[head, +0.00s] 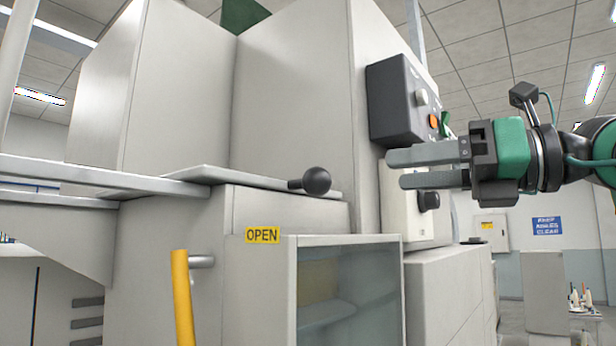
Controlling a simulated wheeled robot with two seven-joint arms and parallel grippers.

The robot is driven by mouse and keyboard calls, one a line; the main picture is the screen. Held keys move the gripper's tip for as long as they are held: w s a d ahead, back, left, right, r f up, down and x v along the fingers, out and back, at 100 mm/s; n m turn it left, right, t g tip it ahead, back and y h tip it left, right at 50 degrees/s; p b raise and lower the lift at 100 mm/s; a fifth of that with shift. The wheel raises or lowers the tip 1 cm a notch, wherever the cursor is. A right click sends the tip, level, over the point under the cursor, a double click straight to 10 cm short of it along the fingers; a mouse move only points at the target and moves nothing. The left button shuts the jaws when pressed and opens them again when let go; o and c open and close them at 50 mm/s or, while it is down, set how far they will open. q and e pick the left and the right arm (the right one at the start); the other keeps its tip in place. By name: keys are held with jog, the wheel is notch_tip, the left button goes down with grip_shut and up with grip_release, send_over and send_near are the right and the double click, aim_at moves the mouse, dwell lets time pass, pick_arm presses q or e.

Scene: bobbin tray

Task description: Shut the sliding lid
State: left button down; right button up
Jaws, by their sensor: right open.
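A flat light-grey plate (225,179), which looks like the sliding lid, lies on top of the machine's lower housing. A black ball knob (316,180) sits on a short stem at the plate's right end. A yellow OPEN label (262,235) shows below it. My right gripper (396,170) comes in from the right with its two fingers parted, pointing left. It is empty and appears to the right of the knob, with a gap between them. My left gripper is not in view. What lies under the plate is hidden.
A dark control box (400,100) with an orange button stands behind the right gripper. A glass-fronted cabinet (348,290) is below the label. A yellow upright handle (182,300) is at the lower left. A grey rail (80,172) runs along the left.

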aim_at(327, 176)
jog(key=p+x, duration=0.4)
jog(key=x, duration=0.7)
jog(key=shift+a+r, duration=0.1)
jog(key=shift+a, duration=0.05)
jog(key=shift+a+p, duration=0.15)
jog(key=shift+p, duration=0.25)
jog(key=shift+w+a, duration=0.3)
jog(key=shift+a, duration=0.1)
jog(key=shift+w+a, duration=0.1)
jog(key=shift+a, duration=0.15)
jog(key=shift+d, duration=0.15)
jog(key=c, duration=0.6)
grip_shut()
jog(key=shift+w+d, duration=0.55)
jog(key=shift+w, duration=0.2)
jog(key=shift+w+d, duration=0.6)
jog(key=shift+w, duration=0.15)
jog(key=shift+s, duration=0.1)
